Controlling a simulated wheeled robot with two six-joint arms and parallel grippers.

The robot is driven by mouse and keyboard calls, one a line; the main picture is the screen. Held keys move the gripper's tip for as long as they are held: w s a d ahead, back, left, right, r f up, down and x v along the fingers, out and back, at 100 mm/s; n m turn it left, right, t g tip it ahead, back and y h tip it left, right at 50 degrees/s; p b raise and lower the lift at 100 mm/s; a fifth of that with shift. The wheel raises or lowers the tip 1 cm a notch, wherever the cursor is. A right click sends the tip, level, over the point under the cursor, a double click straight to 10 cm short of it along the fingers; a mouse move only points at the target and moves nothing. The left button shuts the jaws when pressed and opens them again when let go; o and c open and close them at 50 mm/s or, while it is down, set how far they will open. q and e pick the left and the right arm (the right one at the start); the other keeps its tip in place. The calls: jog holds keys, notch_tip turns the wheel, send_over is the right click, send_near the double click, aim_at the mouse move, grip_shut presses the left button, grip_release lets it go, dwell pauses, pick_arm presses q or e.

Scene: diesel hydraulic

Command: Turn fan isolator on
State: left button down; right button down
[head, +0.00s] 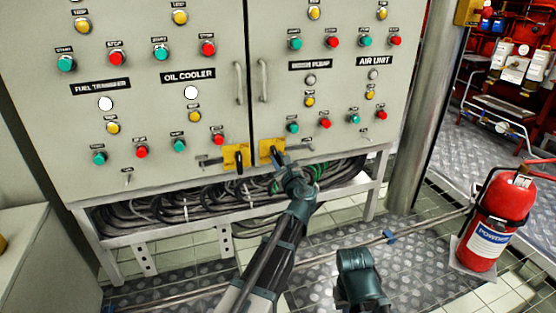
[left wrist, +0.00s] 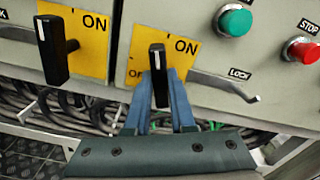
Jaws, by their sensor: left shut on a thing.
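Two yellow switch plates sit side by side at the bottom of the grey cabinet doors. The right plate (head: 265,146) bears a black rotary handle (left wrist: 158,66) that stands about upright, with a white line on its upper part. "ON" is printed at the plate's upper right in the left wrist view; the lower-left lettering is partly hidden. My left gripper (head: 278,160) is shut on this handle, its blue fingers (left wrist: 160,88) on either side of it. The left plate (head: 230,156) has a similar black handle (left wrist: 50,48). No readable label names either one as the fan isolator.
Green and red buttons (head: 292,128) and lamps cover the doors. A metal lock lever (left wrist: 228,86) projects just right of the gripped handle. Cables (head: 180,205) hang below the cabinet. A red extinguisher (head: 490,220) stands right. Part of my other arm shows at the bottom.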

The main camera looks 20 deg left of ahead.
pick_arm(q)
jog(key=shift+m, duration=2)
jog(key=c, duration=0.8)
grip_release()
jog(key=shift+o, duration=0.2)
jog(key=v, duration=1.3)
jog(key=shift+s+d, duration=0.25)
jog(key=shift+s, duration=0.1)
